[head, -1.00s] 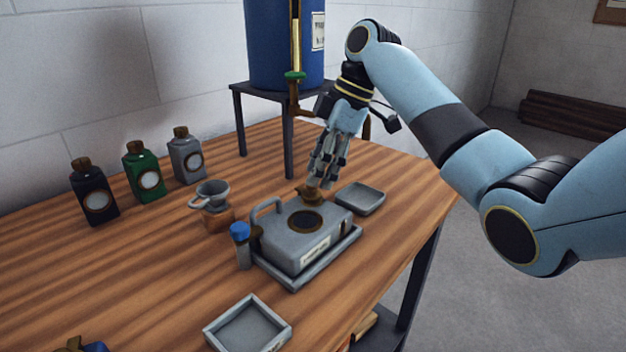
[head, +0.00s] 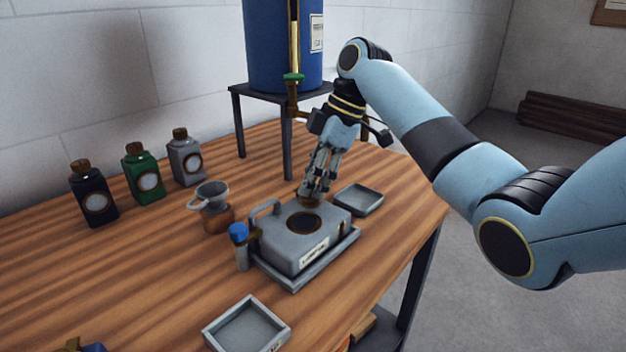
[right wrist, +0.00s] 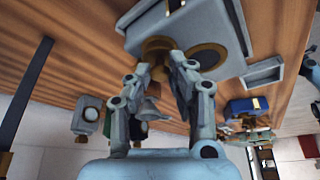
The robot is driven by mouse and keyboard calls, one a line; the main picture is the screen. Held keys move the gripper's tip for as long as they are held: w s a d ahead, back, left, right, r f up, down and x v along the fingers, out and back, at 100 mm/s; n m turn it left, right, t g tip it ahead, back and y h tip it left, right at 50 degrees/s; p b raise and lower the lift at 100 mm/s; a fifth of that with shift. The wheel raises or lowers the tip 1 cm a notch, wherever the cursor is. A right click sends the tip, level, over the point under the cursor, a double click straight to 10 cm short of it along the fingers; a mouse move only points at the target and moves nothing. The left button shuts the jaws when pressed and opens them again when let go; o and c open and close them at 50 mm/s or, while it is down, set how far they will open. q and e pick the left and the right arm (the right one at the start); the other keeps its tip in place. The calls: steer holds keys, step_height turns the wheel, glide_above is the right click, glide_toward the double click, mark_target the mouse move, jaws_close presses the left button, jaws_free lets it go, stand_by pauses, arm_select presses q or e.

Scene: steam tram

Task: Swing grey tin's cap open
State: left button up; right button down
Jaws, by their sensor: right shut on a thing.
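The grey tin (head: 281,247) is a boxy can with a loop handle, a dark round disc on top and a pale label. It sits in a shallow grey tray (head: 296,285). Its brass cap (head: 305,199) is at the far top edge and partly hidden by my right fingers. My right gripper (head: 317,190) reaches down from above and is shut on the cap. In the right wrist view the fingers close around the brass cap (right wrist: 156,46) beside the grey tin (right wrist: 205,30). How far the cap is tilted I cannot tell. My left gripper is not in view.
Close by are a blue-topped tube (head: 239,247), a grey funnel (head: 211,194) and a small grey tray (head: 358,199). Black, green and grey bottles (head: 186,158) stand at the left. A blue barrel (head: 275,45) on a stand is behind. Another tray (head: 247,328) lies in front.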

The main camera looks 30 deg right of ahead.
steer(key=shift+s+a+r+m+p, duration=0.15)
steer(key=shift+m+p, duration=0.15)
steer(key=shift+p, duration=0.5)
steer(key=a+m+t+p, duration=0.1)
steer(key=m+p, duration=0.2)
steer(key=p, duration=0.1)
steer(key=m+t+h+p, duration=0.1)
steer(key=m+p, duration=0.2)
steer(key=p, duration=0.2)
steer(key=a+m+h+p, duration=0.1)
steer(key=m+p, duration=0.2)
steer(key=p, duration=0.1)
steer(key=shift+a+t+p, duration=0.3)
steer(key=shift+a+t, duration=0.05)
steer(key=shift+t, duration=0.05)
steer(key=m+p, duration=0.1)
steer(key=m+h+p, duration=0.1)
steer(key=m, duration=0.1)
steer(key=shift+w+a, duration=0.2)
steer(key=shift+a, duration=0.15)
steer(key=shift+w+a+f+m+h+p, duration=0.1)
steer(key=shift+f+m+h+p, duration=0.2)
steer(key=shift+m+h+p, duration=0.35)
